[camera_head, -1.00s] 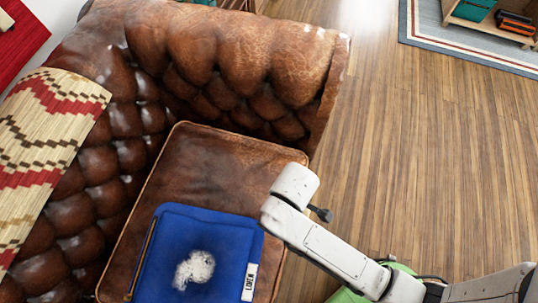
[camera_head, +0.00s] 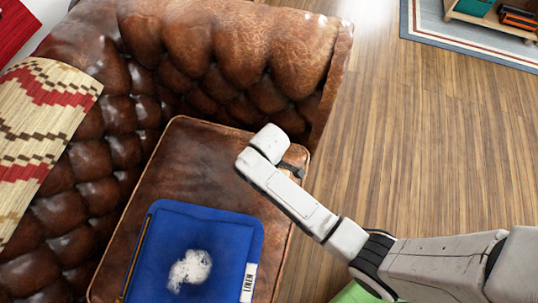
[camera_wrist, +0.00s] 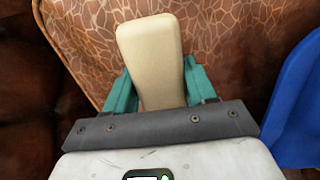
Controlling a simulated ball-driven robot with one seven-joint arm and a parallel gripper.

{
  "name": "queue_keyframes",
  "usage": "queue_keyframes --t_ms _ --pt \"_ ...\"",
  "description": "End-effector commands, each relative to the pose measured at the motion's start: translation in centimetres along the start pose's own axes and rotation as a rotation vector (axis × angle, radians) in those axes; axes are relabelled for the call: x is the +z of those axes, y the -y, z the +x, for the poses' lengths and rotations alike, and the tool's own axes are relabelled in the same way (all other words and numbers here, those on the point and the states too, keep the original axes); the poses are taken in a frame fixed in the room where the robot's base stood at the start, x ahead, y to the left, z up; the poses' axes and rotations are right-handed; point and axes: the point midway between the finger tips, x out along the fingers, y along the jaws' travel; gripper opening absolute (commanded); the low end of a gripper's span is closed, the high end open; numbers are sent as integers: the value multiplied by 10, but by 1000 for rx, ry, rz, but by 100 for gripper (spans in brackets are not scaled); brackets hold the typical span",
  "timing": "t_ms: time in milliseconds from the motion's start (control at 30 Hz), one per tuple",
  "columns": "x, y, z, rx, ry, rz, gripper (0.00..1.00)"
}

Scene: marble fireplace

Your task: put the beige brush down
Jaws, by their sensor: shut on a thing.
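The beige brush (camera_wrist: 148,45) stands between the teal fingers of my gripper (camera_wrist: 157,70) in the wrist view. My gripper is shut on it, and its smooth, rounded beige end points away from the wrist. Brown leather with a cracked pattern lies behind it; I cannot tell whether the brush touches it. In the head view my wrist is over the right part of the brown sofa seat (camera_head: 190,160), near the armrest. The fingers and the brush are hidden there.
A blue pouch (camera_head: 215,235) with a white fluffy patch lies on the seat; its edge shows in the wrist view (camera_wrist: 300,105). The tufted armrest (camera_head: 240,50) rises behind. A patterned blanket (camera_head: 40,125) hangs at left. Bare seat lies above the pouch.

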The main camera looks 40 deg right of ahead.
Motion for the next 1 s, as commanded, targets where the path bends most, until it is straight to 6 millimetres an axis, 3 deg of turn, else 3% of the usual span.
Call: queue_keyframes --t_ms 300,700,733,1000 --pt "-3 -4 36 0 1 1 17" --pt "-3 -4 39 0 -1 1 17" --pt "-3 -4 39 0 -1 1 57" --pt "-3 -4 39 0 0 1 81"
